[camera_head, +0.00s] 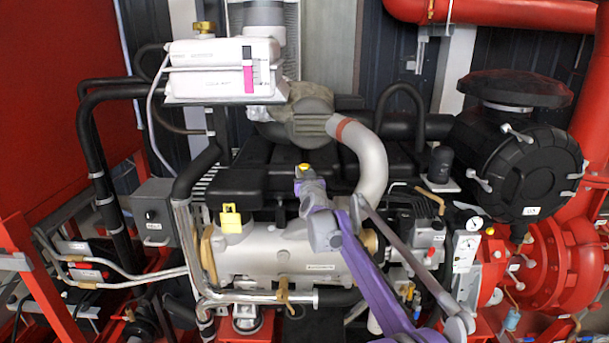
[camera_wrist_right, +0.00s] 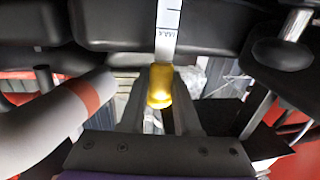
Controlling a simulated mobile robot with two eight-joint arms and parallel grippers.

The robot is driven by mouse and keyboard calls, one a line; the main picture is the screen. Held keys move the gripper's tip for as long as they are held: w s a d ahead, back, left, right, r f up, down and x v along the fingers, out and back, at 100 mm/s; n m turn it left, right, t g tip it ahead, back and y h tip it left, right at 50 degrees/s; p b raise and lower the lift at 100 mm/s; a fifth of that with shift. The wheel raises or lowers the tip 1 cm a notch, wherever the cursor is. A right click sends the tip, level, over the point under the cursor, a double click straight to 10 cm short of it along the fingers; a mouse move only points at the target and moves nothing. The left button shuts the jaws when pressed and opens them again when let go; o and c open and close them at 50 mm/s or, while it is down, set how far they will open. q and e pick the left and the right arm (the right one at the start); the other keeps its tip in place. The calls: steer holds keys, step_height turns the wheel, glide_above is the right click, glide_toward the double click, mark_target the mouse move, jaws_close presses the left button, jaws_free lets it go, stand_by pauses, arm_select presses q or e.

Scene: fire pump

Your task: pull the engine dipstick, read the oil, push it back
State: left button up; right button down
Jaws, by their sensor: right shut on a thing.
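My right gripper (camera_head: 304,173) reaches in from below on its purple arm, in front of the black engine covers. It is shut on the yellow dipstick handle (camera_head: 304,166). In the right wrist view the handle (camera_wrist_right: 160,88) sits between the two dark fingers. In the head view the strip cannot be made out, and the oil level cannot be read. My left gripper is not in view.
A curved grey pipe (camera_head: 368,160) with a red band stands close right of the gripper. A white tank (camera_head: 222,68) is above left, a black filter housing (camera_head: 510,155) at right.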

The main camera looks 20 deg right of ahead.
steer(key=c, duration=0.6)
jaws_free()
steer(key=shift+r, duration=0.25)
steer(key=shift+s+f, duration=0.1)
steer(key=shift+s, duration=0.15)
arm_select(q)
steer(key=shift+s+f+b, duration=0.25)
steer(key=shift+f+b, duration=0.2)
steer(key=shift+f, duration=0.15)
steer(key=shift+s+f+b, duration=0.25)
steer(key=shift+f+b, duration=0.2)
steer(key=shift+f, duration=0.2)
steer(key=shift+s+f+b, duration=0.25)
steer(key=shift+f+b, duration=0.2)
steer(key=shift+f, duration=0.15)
arm_select(e)
steer(key=shift+s+a, duration=0.2)
steer(key=shift+s, duration=1.5)
steer(key=shift+s+a, duration=0.25)
steer(key=shift+s, duration=1.45)
steer(key=shift+s+a, duration=0.2)
steer(key=shift+s, duration=1.5)
